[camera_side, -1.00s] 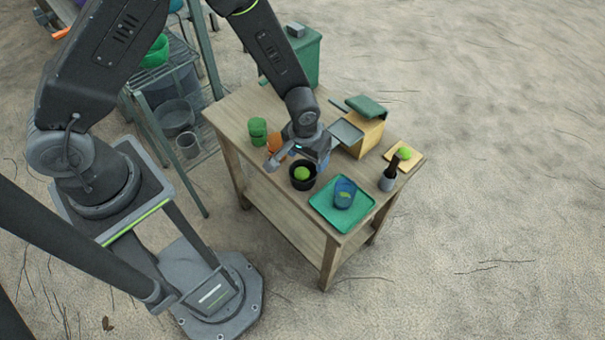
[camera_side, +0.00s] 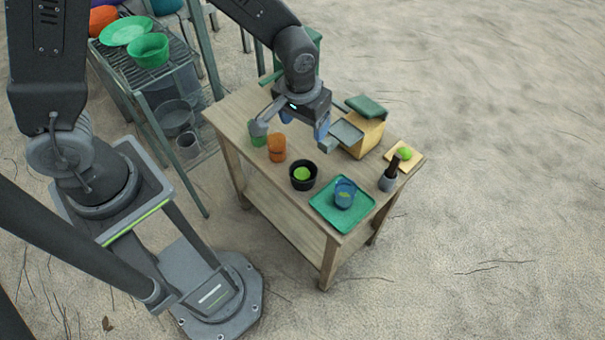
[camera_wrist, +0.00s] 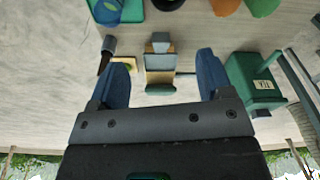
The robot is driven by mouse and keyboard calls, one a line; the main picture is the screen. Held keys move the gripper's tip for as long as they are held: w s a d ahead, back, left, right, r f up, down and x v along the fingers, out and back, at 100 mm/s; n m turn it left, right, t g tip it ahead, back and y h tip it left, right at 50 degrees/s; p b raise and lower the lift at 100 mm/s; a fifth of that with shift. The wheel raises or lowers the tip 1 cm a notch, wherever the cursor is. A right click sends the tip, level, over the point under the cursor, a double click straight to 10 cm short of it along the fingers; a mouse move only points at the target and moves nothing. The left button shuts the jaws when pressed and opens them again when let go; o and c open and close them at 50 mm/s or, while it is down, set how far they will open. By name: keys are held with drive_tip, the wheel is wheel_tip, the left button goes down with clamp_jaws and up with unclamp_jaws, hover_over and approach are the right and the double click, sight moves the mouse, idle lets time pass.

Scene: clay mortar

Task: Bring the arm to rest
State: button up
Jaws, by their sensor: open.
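My gripper (camera_side: 290,134) is open and empty above the wooden table (camera_side: 240,105), its two fingers spread wide. In the wrist view the open fingers of my gripper (camera_wrist: 163,70) have nothing between them that they touch. The black bowl (camera_side: 301,184) stands on the table with a green lump (camera_side: 302,173) inside, clear of my gripper. A blue see-through cup (camera_side: 344,192) stands on the green tray (camera_side: 325,208). An orange cup (camera_side: 277,148) stands just below the fingers in the picture. A green cup (camera_side: 257,139) is partly hidden by one finger.
A tan box with a green lid (camera_side: 366,132) stands at the right rear. A dark-handled pestle-like tool (camera_side: 390,175) and a board with a green ball (camera_side: 404,154) are at the right edge. A metal rack (camera_side: 150,80) with bowls stands left. A green bin (camera_wrist: 255,80) is behind.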

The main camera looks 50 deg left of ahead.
drive_tip(key=s+a+r+t, duration=0.1)
drive_tip(key=s+a+r, duration=0.2)
drive_tip(key=s+r, duration=0.2)
drive_tip(key=s+a+r+m+t, duration=0.1)
drive_tip(key=s+a+r, duration=0.2)
drive_tip(key=s+r, duration=0.2)
drive_tip(key=s+a+r+m+t, duration=0.1)
drive_tip(key=s+a+r+t, duration=0.1)
drive_tip(key=s+r, duration=0.4)
wheel_tip(320, 180, up, 4)
drive_tip(key=shift+a+f, duration=0.15)
drive_tip(key=shift+a, duration=0.7)
drive_tip(key=shift+w, duration=0.1)
